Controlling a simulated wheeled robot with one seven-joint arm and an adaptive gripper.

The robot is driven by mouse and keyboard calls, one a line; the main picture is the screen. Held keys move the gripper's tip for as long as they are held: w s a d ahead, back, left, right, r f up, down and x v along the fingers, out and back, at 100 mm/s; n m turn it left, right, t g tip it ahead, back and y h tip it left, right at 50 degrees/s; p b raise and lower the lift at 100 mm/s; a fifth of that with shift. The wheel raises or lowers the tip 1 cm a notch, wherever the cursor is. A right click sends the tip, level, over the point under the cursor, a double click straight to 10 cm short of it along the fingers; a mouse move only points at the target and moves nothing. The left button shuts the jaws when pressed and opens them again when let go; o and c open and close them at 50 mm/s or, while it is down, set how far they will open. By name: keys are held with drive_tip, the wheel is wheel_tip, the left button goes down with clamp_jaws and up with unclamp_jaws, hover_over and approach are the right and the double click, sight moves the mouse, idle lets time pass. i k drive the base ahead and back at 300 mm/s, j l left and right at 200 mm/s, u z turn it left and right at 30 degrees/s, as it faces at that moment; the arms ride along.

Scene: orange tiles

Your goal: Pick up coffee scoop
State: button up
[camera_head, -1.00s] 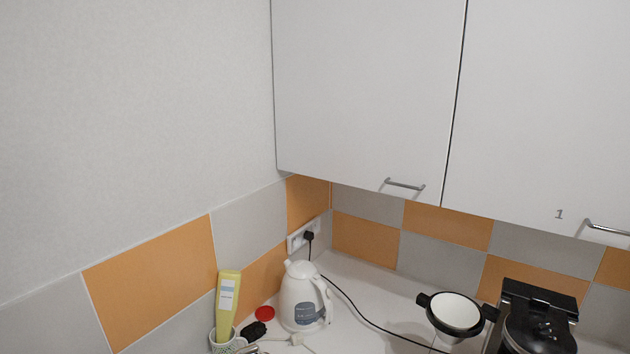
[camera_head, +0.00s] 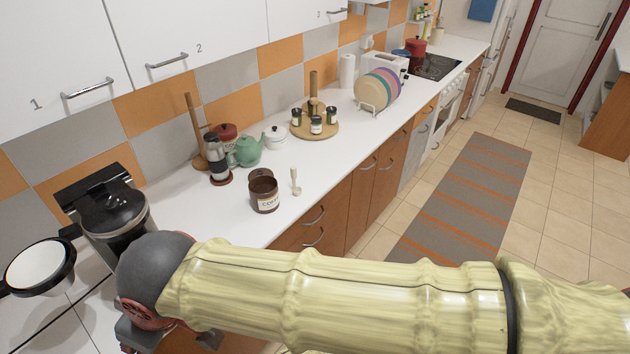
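A small pale scoop (camera_head: 296,183), which looks like the coffee scoop, is on the white counter, just right of the brown coffee jar (camera_head: 264,196). A gap of bare counter lies between them. The jar carries a label reading coffee, and its lid seems to lean or stand behind its rim. My arm crosses the lower part of the view from the right, in front of the counter edge, and bends down at the lower left. Nothing covers the scoop.
Behind the jar stand a green teapot (camera_head: 248,149), a French press (camera_head: 217,160) and a white sugar pot (camera_head: 275,136). A coffee machine (camera_head: 114,218) is at left. A round board (camera_head: 328,128) holds small jars. Counter right of the scoop is clear.

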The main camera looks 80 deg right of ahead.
sight(297, 190)
drive_tip(key=z, duration=2.3)
